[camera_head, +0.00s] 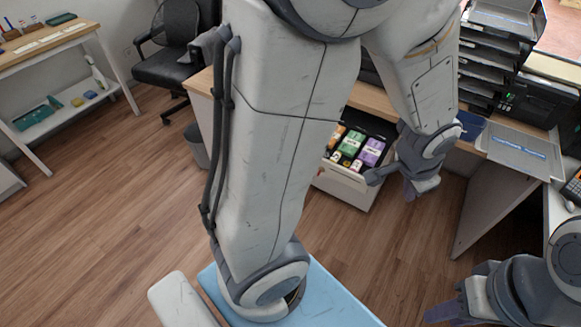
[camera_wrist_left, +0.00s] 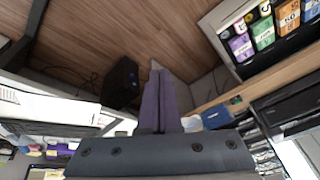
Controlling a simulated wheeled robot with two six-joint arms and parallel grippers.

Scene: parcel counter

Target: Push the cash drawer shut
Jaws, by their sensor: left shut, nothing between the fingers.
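The cash drawer (camera_head: 342,184) is open below the wooden counter, with its white front and colored note bundles and coins showing. It also shows at the upper right of the left wrist view (camera_wrist_left: 222,22). My left gripper (camera_head: 409,194) is shut and empty, just right of the drawer in the head view and apart from it as far as I can see. Its closed purple fingers (camera_wrist_left: 157,75) point up the left wrist view, left of the drawer. My left arm hides the drawer's left part. My right gripper (camera_head: 430,314) is low at the right, far from the drawer; its jaws are unclear.
The wooden counter top (camera_head: 372,97) lies above the drawer. Black letter trays (camera_head: 487,62) and a grey flat panel (camera_head: 518,150) are at the right. A grey bin (camera_head: 195,145) and a black chair (camera_head: 170,55) stand left. The floor (camera_head: 385,250) before the drawer is clear.

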